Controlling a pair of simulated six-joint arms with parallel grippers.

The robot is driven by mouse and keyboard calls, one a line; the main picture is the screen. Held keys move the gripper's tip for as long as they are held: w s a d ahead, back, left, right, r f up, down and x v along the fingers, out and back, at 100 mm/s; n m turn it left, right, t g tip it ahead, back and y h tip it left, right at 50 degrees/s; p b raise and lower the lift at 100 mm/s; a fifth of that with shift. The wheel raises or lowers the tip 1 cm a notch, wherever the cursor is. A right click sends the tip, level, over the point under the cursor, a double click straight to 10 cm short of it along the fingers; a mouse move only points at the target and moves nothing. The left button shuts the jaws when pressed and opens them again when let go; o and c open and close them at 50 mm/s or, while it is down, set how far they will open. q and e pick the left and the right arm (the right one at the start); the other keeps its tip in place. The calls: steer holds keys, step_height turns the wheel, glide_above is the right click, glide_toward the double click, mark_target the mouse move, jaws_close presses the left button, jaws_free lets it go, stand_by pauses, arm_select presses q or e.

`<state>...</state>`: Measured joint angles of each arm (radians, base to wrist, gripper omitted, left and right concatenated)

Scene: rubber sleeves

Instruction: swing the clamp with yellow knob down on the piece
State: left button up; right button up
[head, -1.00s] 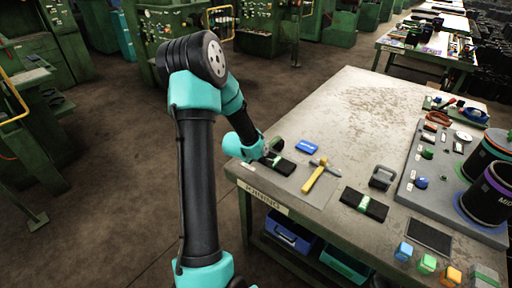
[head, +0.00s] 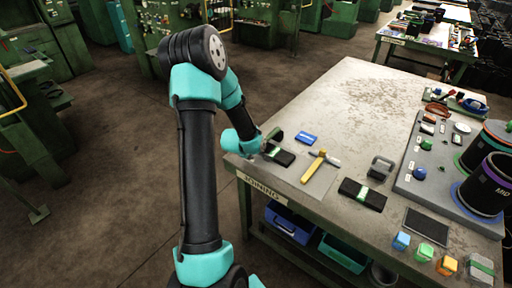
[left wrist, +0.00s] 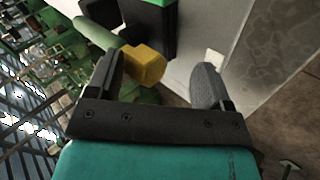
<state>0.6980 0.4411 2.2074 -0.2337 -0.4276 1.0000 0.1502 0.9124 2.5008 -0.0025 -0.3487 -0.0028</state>
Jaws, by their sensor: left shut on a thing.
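My left gripper (head: 264,143) is at the table's near left corner, beside a dark block with a green stripe (head: 281,156). In the left wrist view its two fingers (left wrist: 162,80) stand apart, with the clamp's yellow knob (left wrist: 143,65) between them, close to the left finger. A rounded green bar (left wrist: 93,32) runs up to the knob. The left gripper is shut on the knob, though its contact with the right finger is not clear. In the head view the clamp is mostly hidden by my gripper. My right gripper is not in view.
A raised grey board (head: 427,180) with black cylinders is at right. The table's far middle (head: 362,110) is clear.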

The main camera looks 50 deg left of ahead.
arm_select(q)
steer(key=shift+d+f, duration=0.25)
steer(key=shift+f, duration=0.1)
steer(key=shift+r, duration=0.1)
steer(key=shift+s+d+r, duration=0.2)
steer(key=shift+s+r, duration=0.2)
steer(key=shift+r, duration=0.15)
steer(key=v, duration=1.6)
steer(key=shift+a+r, duration=0.25)
steer(key=shift+a, duration=0.1)
